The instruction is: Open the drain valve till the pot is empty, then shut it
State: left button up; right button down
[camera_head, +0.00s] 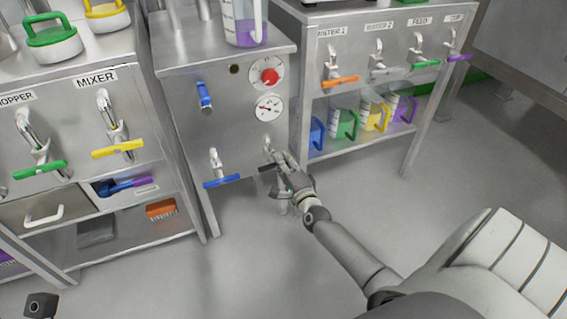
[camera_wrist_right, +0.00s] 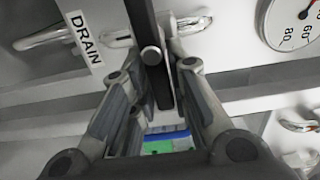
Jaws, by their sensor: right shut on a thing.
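The drain valve has a black lever (camera_wrist_right: 143,35) beside a white DRAIN label (camera_wrist_right: 87,40) in the right wrist view. My right gripper (camera_wrist_right: 155,85) is shut on this lever, with one finger on each side. In the head view my right gripper (camera_head: 277,174) is at the lower right front of the steel cabinet (camera_head: 178,122) and hides most of the valve. I cannot make out the pot, its level or any flow from the drain. A dark piece at the bottom left corner may be part of my left gripper (camera_head: 40,305); its fingers do not show.
A clear jug with purple liquid (camera_head: 246,30) stands on top. Racks with taps flank the cabinet. The floor (camera_head: 260,265) in front is clear.

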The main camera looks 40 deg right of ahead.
jog(key=shift+f, duration=0.1)
dwell(0.3)
jog(key=c, duration=1.4)
grip_release()
jog(key=shift+s, duration=0.15)
jog(key=v, duration=1.1)
jog(key=shift+s, duration=0.4)
